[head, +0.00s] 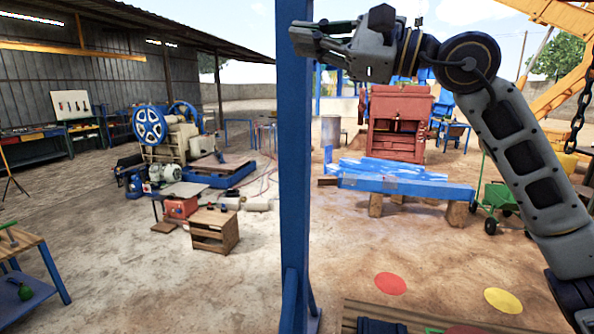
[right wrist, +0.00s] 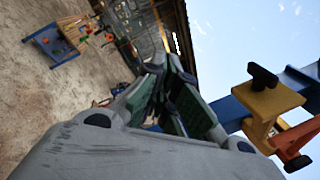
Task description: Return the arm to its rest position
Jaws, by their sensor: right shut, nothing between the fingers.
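My right arm (head: 525,160) comes in from the right edge of the head view and is raised, bent at the elbow. Its forearm runs level to the left, high in the picture. My right gripper (head: 303,38) is at its end, shut and empty, overlapping the upper part of a blue post in the picture. Whether it touches the post cannot be told. In the right wrist view the gripper's fingers (right wrist: 168,92) are together with nothing between them. My left gripper is not in view.
The blue post (head: 296,190) stands upright at mid-picture. In the right wrist view a yellow clamp (right wrist: 265,100) sits on a blue beam near the fingers. A blue-wheeled machine (head: 170,140), a red machine (head: 398,125), a wooden crate (head: 214,230) and a green cart (head: 497,197) stand farther off.

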